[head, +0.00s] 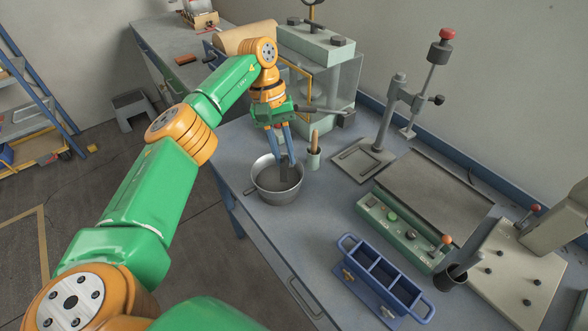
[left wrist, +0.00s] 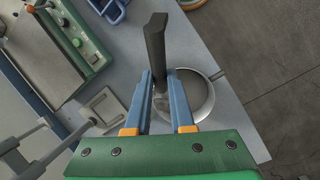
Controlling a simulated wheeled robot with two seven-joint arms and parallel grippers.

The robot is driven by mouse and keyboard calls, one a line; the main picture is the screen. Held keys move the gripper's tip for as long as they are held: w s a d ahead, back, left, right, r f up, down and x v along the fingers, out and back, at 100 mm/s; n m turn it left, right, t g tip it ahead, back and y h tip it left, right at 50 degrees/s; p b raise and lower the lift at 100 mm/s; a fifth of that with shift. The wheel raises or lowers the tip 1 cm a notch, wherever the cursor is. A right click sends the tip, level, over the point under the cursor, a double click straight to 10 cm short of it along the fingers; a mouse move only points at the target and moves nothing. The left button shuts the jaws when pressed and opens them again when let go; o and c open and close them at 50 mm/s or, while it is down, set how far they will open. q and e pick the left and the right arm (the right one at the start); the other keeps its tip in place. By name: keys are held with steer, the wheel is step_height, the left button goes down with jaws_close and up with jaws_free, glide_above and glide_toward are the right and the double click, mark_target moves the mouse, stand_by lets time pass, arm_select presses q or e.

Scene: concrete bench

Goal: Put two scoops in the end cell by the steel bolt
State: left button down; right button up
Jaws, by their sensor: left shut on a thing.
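My left gripper (head: 285,158) points down over a metal bowl (head: 258,190) and is shut on a dark scoop (head: 287,172). In the left wrist view, the scoop's dark handle (left wrist: 155,45) stands out between the blue fingers (left wrist: 160,84), and the bowl (left wrist: 205,98) lies behind it. Grey material shows inside the bowl; whether the scoop carries any is hidden. The blue mould (head: 392,283) with a row of three open cells stands on the bench, right and nearer. Small fittings show on its near side, one brass-coloured (head: 348,274); I cannot make out which is the steel bolt. My right gripper is out of view.
A small pot (head: 313,158) with a wooden-handled tool stands right of the bowl. A green control box (head: 402,226) lies behind the mould. A dark cup (head: 450,279) with a tool stands right of the mould. Bench between bowl and mould is clear.

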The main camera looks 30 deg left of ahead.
arm_select(q)
steer(key=f+t+y+b, duration=0.1)
steer(key=s+a+f+t+y+b, duration=0.1)
steer(key=t, duration=0.1)
steer(key=f+t+y+b, duration=0.1)
steer(key=f+t, duration=0.1)
steer(key=shift+s+a+n+b, duration=0.2)
steer(key=shift+s+n+b, duration=0.1)
steer(key=shift+s+n, duration=0.1)
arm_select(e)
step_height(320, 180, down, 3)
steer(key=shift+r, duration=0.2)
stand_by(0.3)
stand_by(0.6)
